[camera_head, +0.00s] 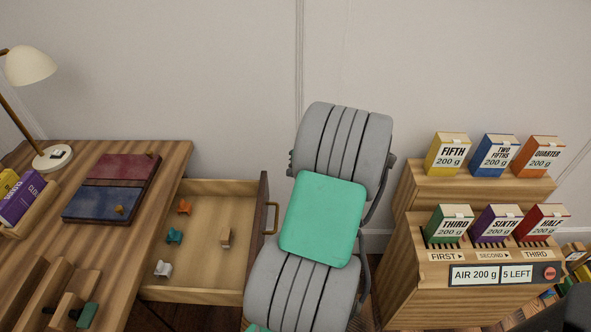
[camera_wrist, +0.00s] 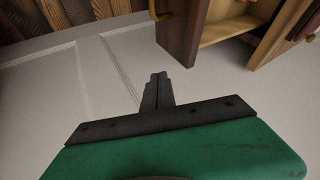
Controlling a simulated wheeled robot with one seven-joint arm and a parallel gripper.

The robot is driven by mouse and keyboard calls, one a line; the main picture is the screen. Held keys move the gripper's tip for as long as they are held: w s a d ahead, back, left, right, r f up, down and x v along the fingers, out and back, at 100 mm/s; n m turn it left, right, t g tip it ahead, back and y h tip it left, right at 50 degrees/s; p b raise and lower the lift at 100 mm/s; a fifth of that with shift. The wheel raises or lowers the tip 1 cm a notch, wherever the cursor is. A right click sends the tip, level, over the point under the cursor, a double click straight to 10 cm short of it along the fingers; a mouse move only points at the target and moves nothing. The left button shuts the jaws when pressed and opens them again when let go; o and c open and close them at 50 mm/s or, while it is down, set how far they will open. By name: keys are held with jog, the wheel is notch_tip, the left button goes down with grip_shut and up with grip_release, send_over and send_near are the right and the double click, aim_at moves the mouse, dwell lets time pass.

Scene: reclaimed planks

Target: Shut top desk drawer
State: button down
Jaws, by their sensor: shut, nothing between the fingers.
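The top desk drawer (camera_head: 205,295) stands open, pulled out to the right from the wooden desk (camera_head: 135,240). Its front panel (camera_head: 257,255) carries a brass handle (camera_head: 271,217). Inside lie small orange, teal and white pieces and a small wooden block. In the head view my arm hides the gripper.
A lamp (camera_head: 30,66), a red and blue book (camera_head: 112,187) and wooden blocks rest on the desk. Right of my arm stands a wooden stepped rack (camera_head: 400,262) with several coloured 200 g boxes. A plain wall (camera_head: 230,90) is behind.

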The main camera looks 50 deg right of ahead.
jog(key=w+a+f, duration=0.2)
jog(key=w+f, duration=0.1)
jog(key=w, duration=0.3)
jog(key=shift+a+f, duration=0.25)
